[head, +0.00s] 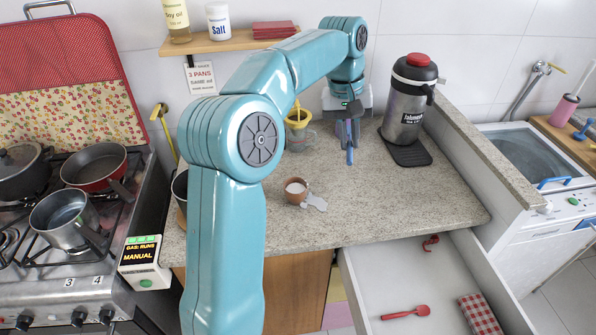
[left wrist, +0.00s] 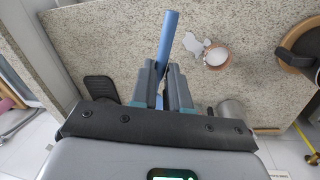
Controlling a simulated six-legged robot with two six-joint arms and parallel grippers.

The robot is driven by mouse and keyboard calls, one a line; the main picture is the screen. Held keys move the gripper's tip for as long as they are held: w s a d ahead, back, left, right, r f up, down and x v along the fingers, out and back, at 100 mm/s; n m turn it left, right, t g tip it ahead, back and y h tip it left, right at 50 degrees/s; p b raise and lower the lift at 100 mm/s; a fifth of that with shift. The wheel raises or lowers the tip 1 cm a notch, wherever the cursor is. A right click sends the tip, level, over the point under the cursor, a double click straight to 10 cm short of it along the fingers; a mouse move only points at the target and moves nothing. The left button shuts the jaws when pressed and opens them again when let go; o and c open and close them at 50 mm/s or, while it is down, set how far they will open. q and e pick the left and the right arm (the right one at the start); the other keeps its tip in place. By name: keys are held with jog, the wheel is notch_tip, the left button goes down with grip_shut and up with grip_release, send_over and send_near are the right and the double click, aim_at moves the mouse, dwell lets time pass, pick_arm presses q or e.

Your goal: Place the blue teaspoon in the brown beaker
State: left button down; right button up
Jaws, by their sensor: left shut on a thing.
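The small brown beaker (head: 296,197) stands upright on the stone counter, with white contents showing at its mouth and a pale spill beside it. It also shows in the left wrist view (left wrist: 216,57). The blue teaspoon (head: 350,157) hangs pointing down from my left gripper (head: 348,136), which is shut on it. My right gripper is not in view.
A steel flask with a red top (head: 408,100) stands on a dark mat to the right. A yellow funnel-like item (head: 298,118) is behind the beaker. An open drawer (head: 390,285) below holds a red spoon and checked cloth. A stove with pans (head: 75,225) is left. The counter's front right is clear.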

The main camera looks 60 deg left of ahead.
pick_arm(q)
jog(key=s+a+r+n+p, duration=0.2)
jog(key=s+a+r, duration=0.1)
jog(key=s+a, duration=0.3)
jog(key=n, duration=0.1)
send_over(294, 179)
jog(key=s+d, duration=0.2)
jog(key=d, duration=0.1)
notch_tip(294, 179, down, 15)
jog(key=f, duration=0.1)
jog(key=f+p, duration=0.1)
jog(key=f, duration=0.2)
jog(key=shift+w+f, duration=0.25)
jog(key=shift+f, duration=0.4)
jog(key=c, duration=1.1)
grip_release()
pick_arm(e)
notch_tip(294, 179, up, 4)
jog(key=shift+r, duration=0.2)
pick_arm(q)
jog(key=shift+r, duration=0.1)
